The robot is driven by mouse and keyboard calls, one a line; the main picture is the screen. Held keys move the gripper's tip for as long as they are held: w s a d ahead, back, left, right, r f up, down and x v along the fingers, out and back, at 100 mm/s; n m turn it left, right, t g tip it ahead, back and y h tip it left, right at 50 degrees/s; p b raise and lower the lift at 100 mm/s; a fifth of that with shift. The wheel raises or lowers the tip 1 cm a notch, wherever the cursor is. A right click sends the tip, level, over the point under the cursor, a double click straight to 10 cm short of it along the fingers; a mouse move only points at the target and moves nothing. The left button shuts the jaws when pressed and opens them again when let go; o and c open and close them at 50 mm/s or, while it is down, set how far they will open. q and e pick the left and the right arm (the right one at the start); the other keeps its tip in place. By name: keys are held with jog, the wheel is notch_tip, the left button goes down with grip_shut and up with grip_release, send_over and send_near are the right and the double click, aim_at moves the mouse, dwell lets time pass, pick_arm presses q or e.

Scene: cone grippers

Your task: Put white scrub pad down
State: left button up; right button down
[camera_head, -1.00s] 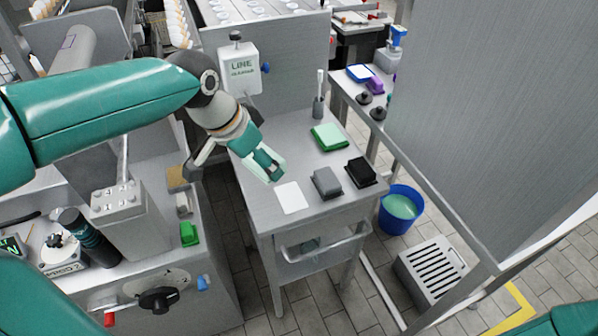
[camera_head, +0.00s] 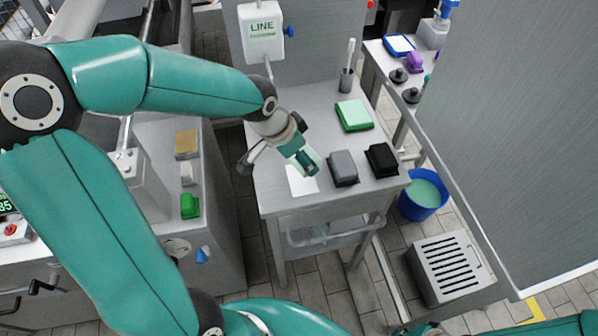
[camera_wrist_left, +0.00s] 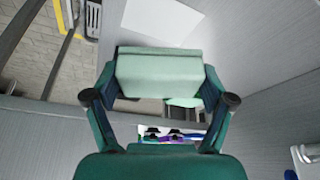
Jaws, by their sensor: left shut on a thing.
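My left gripper (camera_head: 308,165) is over the steel table, and in the head view it partly covers a flat white rectangle (camera_head: 300,184) on the tabletop. In the left wrist view my left gripper (camera_wrist_left: 158,84) is shut on a pale, whitish-green block, which I take to be the white scrub pad (camera_wrist_left: 158,70). The pad spans between the two fingers. The white rectangle (camera_wrist_left: 162,20) lies beyond the pad in that view. In the head view the pad is mostly hidden by the gripper. I cannot tell its height above the table. My right gripper is not in view.
On the table (camera_head: 272,130), a grey pad (camera_head: 343,167) and a black pad (camera_head: 382,159) sit right of the white rectangle. A green pad (camera_head: 354,115) and a brush holder (camera_head: 346,82) stand behind. A blue bucket (camera_head: 422,198) is on the floor at right.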

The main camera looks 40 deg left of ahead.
aim_at(298, 181)
pick_arm(q)
notch_tip(298, 181, down, 3)
jog(key=shift+r, duration=0.2)
jog(key=shift+f+b, duration=0.5)
jog(key=shift+f, duration=1.45)
jog(key=shift+s+f, duration=0.1)
jog(key=o, duration=0.8)
jog(key=shift+r, duration=0.2)
jog(key=shift+s+a+r, duration=0.1)
jog(key=shift+r, duration=0.3)
jog(key=p+v, duration=0.1)
jog(key=v, duration=1)
jog(key=shift+s+p, duration=0.1)
jog(key=shift+p, duration=0.25)
